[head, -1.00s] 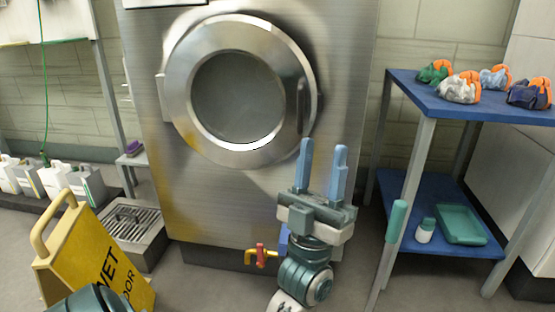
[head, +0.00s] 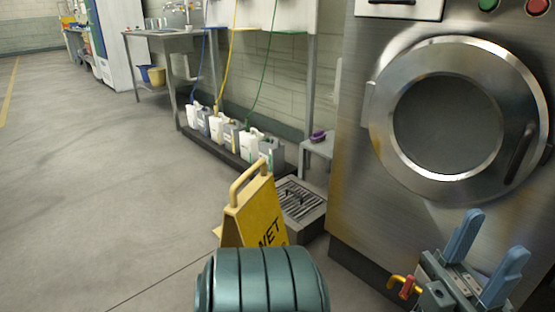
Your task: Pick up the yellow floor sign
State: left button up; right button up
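The yellow floor sign (head: 254,213) stands on the floor left of the middle, with a loop handle on top and black lettering, "WET", on its face. My teal arm part covers its lower portion.
A large steel machine with a round door (head: 450,125) fills the right side. A low metal box with a grate (head: 299,199) sits just behind the sign. Several jugs (head: 219,127) line the wall on a dark ledge. The floor at left (head: 90,190) is clear.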

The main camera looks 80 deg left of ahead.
aim_at(252, 217)
jog(key=u, duration=2.8)
